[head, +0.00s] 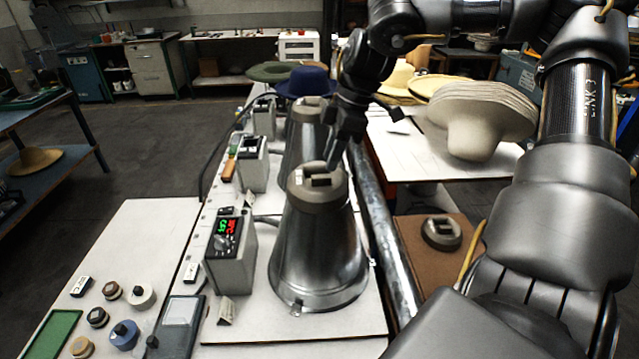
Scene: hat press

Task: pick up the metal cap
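A round grey metal cap (306,195) with a raised block-like grip sits on top of the nearest shiny steel cone (318,255), in the middle of the head view. My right gripper (335,160) comes down from the upper right. Its fingertips are just above and behind the right side of the cap's grip. I cannot tell whether they touch it, or how far the fingers are apart. A second, similar dark cap (441,234) lies on a brown board (412,262) to the right. My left gripper is not in view.
A control box (230,258) with a lit display stands left of the cone. Behind it are more cones (303,128) and boxes. A metal pipe (385,235) runs along the right. Stacked felt hats (480,105) lie at the right back. Knobs (124,335) and a green tray (50,335) are front left.

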